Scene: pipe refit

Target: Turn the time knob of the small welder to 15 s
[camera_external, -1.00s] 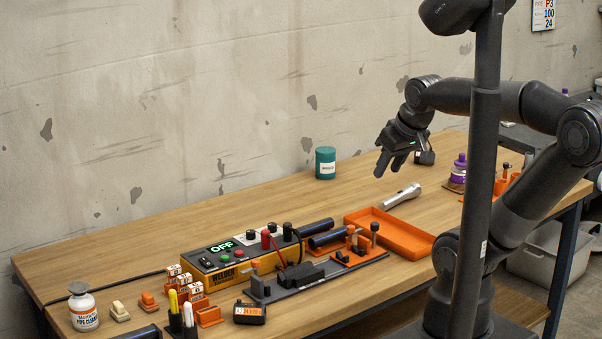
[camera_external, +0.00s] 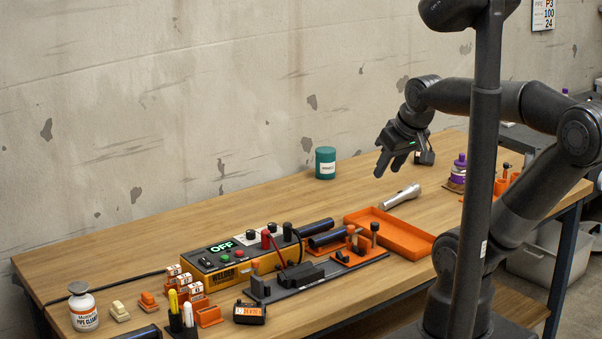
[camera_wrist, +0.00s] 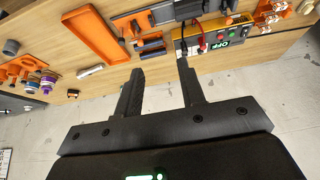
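The small welder (camera_external: 222,258) is a yellow and black box on the bench, left of my gripper in the external view. Its display reads OFF in green. Black knobs (camera_external: 248,235) stand on its top panel near a pale dial plate; their settings are too small to read. The welder also shows at the top right of the wrist view (camera_wrist: 212,40). My gripper (camera_external: 390,168) hangs above the back of the bench, well right of the welder and apart from it. In the wrist view its two fingers (camera_wrist: 160,75) are spread with nothing between them.
Black pipes (camera_external: 325,238) and a clamp rail (camera_external: 318,277) sit beside the welder. The wall closes off the back.

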